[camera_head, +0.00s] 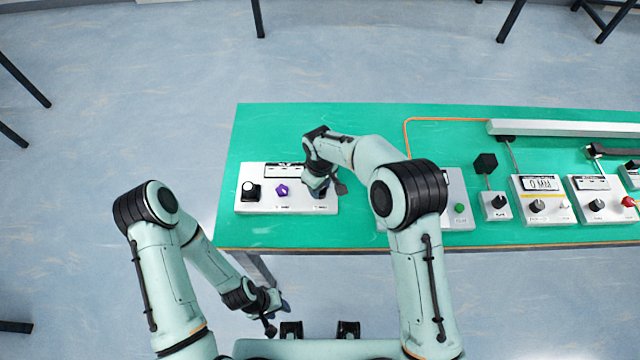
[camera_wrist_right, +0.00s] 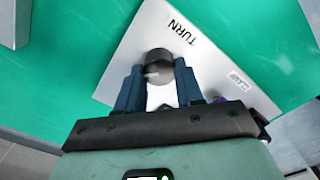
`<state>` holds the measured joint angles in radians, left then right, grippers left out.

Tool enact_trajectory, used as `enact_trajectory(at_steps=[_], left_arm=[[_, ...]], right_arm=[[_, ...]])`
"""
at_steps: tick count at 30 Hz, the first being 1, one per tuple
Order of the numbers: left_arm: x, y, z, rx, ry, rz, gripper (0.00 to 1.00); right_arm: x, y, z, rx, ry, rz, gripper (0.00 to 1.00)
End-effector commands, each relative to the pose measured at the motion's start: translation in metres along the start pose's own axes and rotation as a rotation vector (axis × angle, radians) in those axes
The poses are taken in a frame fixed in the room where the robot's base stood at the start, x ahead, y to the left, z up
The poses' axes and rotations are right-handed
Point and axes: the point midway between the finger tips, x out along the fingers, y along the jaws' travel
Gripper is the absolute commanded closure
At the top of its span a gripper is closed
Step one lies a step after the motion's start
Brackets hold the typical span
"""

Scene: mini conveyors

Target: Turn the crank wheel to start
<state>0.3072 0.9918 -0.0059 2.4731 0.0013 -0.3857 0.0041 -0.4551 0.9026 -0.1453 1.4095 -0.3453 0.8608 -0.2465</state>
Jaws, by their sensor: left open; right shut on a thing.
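A white control panel (camera_head: 290,206) lies at the left end of the green table. My right gripper (camera_head: 321,188) is over the panel's right end and hides what it grips in the head view. In the right wrist view, my right gripper (camera_wrist_right: 160,85) is shut on a round dark grey knob (camera_wrist_right: 158,60), beside the printed word TURN. It looks like the crank wheel, but its full shape is partly hidden by the fingers. My left gripper (camera_head: 277,312) is open and empty, low in front of the table.
The panel also carries a black knob (camera_head: 250,191) and a purple knob (camera_head: 282,190). To the right are a panel with a green button (camera_head: 460,208), more boxes with dials, and a long grey conveyor bar (camera_head: 560,128). The green table (camera_head: 275,130) is bare behind the left panel.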

Motion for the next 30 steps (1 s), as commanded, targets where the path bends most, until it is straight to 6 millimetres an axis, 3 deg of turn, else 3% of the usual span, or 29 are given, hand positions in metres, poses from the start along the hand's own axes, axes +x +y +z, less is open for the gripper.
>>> enact_trajectory(at_steps=[18, 30], left_arm=[[-0.028, 0.015, -0.016, 0.008, 0.022, 0.008, 0.57], [-0.037, 0.021, -0.023, 0.011, 0.031, 0.011, 0.57]], right_arm=[[-0.002, 0.0, 0.0, -0.552, -0.001, 0.0, 0.94], [-0.001, -0.001, 0.001, -0.739, -0.002, 0.0, 0.94]])
